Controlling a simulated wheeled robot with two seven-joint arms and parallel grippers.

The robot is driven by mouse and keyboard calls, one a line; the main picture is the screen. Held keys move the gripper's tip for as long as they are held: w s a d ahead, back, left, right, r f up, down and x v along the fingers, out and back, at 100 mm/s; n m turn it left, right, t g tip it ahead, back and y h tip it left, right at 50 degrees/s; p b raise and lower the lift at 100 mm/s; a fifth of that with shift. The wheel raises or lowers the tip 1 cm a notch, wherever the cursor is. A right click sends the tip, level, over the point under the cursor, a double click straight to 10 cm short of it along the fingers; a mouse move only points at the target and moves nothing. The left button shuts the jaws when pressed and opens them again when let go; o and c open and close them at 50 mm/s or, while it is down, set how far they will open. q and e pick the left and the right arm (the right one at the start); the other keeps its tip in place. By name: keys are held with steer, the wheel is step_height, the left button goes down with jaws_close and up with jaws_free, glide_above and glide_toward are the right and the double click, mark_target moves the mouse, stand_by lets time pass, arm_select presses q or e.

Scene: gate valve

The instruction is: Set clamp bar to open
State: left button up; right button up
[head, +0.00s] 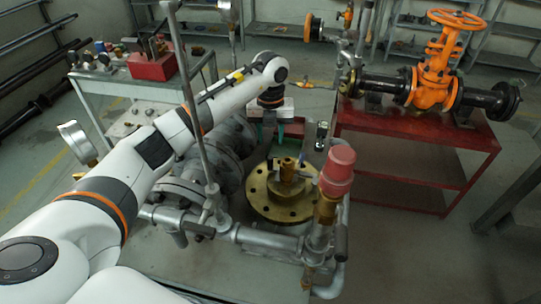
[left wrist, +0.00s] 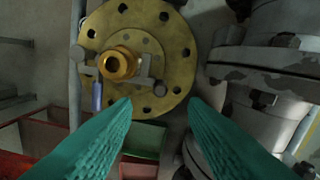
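The brass flange (head: 268,203) stands in the pipework in the middle of the head view, with a brass hub (head: 287,170) at its centre. In the left wrist view, the flange (left wrist: 181,52) shows its bolt holes and hub (left wrist: 118,64). A grey bar, which looks like the clamp bar (left wrist: 146,82), runs across the hub with a round knob at each end. My left gripper (left wrist: 160,104) is open and empty, its teal fingers apart below the flange in that view. In the head view, the left gripper (head: 281,130) is just behind the flange. My right gripper is not visible.
A red-topped relief valve (head: 338,170) stands right of the flange, and a thin vertical pipe (head: 190,100) rises left of it. Grey flanged pipes (head: 228,150) lie close by. A red bench (head: 400,128) carries an orange gate valve (head: 437,65).

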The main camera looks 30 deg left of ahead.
mark_target(270, 157)
arm_select(q)
step_height(270, 157, down, 10)
steer(key=shift+r+p, duration=0.15)
steer(key=shift+p, duration=1)
steer(key=shift+c, duration=0.2)
jaws_close()
